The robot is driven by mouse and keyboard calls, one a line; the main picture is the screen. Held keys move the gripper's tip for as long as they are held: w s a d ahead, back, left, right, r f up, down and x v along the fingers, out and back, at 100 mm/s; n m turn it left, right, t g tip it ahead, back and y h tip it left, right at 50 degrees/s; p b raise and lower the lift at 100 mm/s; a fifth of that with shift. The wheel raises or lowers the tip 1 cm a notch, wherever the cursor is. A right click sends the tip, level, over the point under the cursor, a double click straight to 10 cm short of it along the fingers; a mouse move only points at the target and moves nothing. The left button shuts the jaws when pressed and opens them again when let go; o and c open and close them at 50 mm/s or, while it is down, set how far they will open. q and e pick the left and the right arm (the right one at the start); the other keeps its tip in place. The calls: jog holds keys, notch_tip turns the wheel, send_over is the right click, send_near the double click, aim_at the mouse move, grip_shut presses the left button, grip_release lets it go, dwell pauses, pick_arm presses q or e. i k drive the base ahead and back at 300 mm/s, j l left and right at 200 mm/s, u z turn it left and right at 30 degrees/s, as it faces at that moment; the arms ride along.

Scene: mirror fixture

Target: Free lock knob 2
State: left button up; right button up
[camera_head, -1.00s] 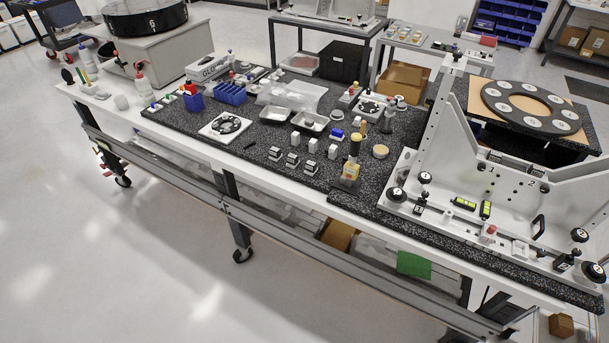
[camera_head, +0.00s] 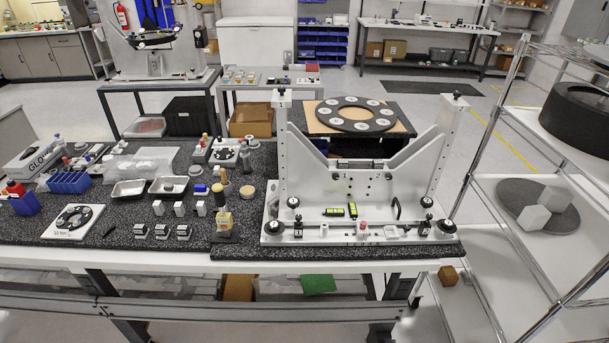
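The white mirror fixture (camera_head: 362,187) stands on a black speckled slab, with a V-shaped upright plate between two posts. Smaller black clamps stand at the left (camera_head: 298,226) and right (camera_head: 425,227) of the base. Neither of my grippers is in view.
Two yellow-green levels (camera_head: 334,212) and a red-topped part (camera_head: 363,227) sit on the fixture base. A black ring (camera_head: 355,114) lies on a table behind. A wire shelf (camera_head: 545,190) stands at the right.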

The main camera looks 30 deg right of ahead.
aim_at(447, 226)
jog(key=k+l+z, duration=0.15)
jog(key=l, duration=0.45)
jog(key=k+l+z, duration=0.2)
jog(key=l, duration=0.45)
jog(key=l+z, duration=0.15)
jog(key=l, duration=0.5)
